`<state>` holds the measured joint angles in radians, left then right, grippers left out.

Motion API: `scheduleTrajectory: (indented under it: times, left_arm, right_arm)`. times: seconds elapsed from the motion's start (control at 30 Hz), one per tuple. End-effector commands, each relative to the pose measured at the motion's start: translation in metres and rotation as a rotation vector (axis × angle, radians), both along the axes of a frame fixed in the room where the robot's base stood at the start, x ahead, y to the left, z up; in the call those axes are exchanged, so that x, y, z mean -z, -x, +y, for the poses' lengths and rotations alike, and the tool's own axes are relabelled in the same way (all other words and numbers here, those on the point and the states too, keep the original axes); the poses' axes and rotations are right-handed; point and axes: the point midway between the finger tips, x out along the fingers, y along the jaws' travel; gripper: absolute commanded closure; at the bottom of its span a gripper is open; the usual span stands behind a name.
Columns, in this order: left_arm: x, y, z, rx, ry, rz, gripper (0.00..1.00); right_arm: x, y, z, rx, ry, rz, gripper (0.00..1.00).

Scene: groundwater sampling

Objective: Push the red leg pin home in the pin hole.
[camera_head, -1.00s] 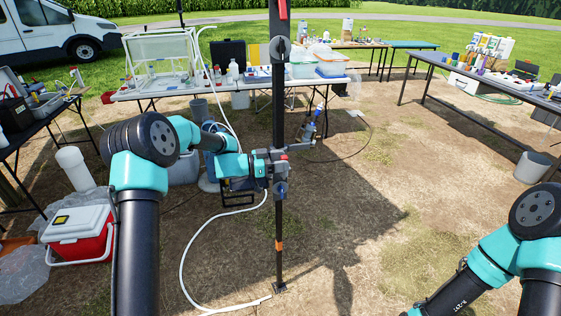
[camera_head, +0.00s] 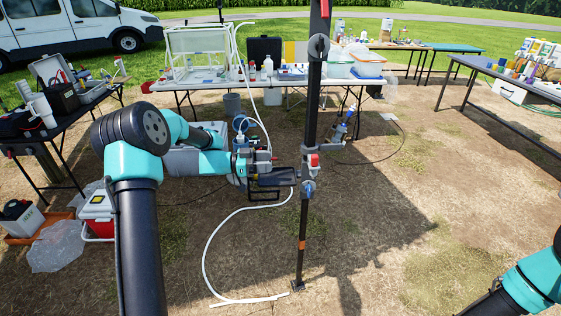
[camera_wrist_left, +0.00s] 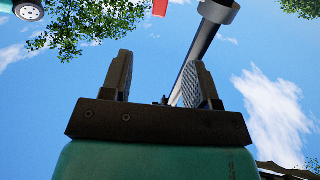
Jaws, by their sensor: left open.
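A small red part (camera_head: 313,160), which looks like the leg pin, sits on a grey clamp on the dark upright leg (camera_head: 305,215). The pin hole is too small to make out. My left gripper (camera_head: 290,176) is just left of the leg, below the red part's height; I cannot tell whether it touches the leg. In the left wrist view its two fingers (camera_wrist_left: 164,82) stand apart with sky between them and nothing gripped. The leg (camera_wrist_left: 200,55) passes behind the right finger there, and a red piece (camera_wrist_left: 160,8) shows at the top. My right gripper is out of view.
A white hose (camera_head: 208,245) loops on the ground left of the leg's foot. A table with equipment (camera_head: 210,86) stands behind. A red cooler (camera_head: 97,212) and side table are at left. Open dirt lies right of the leg.

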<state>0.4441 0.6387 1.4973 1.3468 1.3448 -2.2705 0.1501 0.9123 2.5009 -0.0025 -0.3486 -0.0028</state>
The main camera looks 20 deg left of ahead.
Motion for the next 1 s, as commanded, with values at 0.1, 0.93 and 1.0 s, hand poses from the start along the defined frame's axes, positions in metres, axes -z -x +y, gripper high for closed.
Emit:
scheduleTrajectory:
  times: [0.1,0.93,1.0]
  left_arm:
    - [0.000,0.006,0.012,-0.001,0.000,0.000,0.45]
    - [0.000,0.009,0.017,0.000,0.000,0.000,0.45]
    - [0.000,0.009,0.017,0.000,0.000,0.000,0.45]
  right_arm:
    - [0.000,0.000,0.000,0.000,0.000,0.000,0.57]
    - [0.000,0.000,0.000,0.000,0.000,0.000,0.57]
    - [0.000,0.000,0.000,0.000,0.000,0.000,0.57]
